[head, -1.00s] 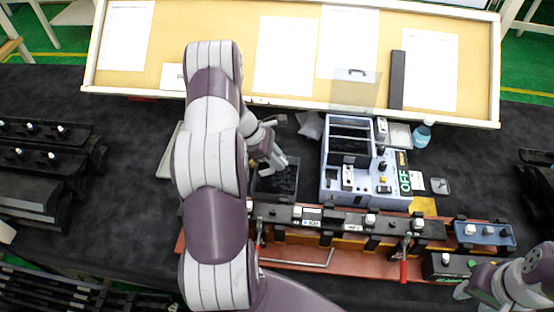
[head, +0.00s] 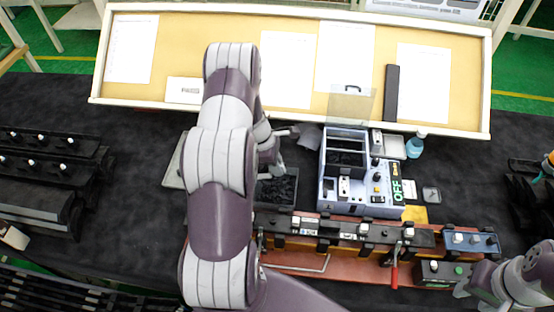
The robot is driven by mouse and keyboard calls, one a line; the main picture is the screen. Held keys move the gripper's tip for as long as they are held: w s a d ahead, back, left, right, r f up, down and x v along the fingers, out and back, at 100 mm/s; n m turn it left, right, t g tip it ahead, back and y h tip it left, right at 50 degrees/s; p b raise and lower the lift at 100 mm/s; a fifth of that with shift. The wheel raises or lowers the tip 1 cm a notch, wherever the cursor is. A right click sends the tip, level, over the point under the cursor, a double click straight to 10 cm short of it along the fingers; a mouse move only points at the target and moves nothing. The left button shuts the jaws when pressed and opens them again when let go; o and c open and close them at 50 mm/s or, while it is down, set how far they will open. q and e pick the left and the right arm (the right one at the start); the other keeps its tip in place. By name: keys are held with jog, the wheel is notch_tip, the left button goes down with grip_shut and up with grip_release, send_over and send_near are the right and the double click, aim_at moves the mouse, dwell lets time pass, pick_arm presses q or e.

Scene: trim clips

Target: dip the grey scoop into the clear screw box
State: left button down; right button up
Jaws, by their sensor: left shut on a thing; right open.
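My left gripper (head: 277,140) is partly hidden behind my own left arm, above the dark table just left of the blue machine. It is shut on a small grey thing, probably the scoop (head: 292,131), of which little shows. The clear screw box (head: 296,194) sits below it in the picture, holding dark pieces, its left side covered by my arm. The gripper appears apart from the box. My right gripper (head: 473,294) is open and empty at the lower right, near a black box with a green button.
A blue machine (head: 328,187) with an OFF display stands right of the screw box. A long clip fixture (head: 345,254) with red-handled clamps runs in front. A blue bottle (head: 414,147) stands behind right. Black racks (head: 45,160) fill the left.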

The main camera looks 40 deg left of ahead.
pick_arm(q)
jog(key=shift+r+g+y+p, duration=0.65)
jog(key=shift+y+p, duration=0.45)
jog(key=shift+p, duration=1.65)
jog(key=shift+f, duration=0.2)
jog(key=shift+r+g+y, duration=0.1)
jog(key=shift+g+y, duration=0.15)
jog(key=shift+y, duration=0.35)
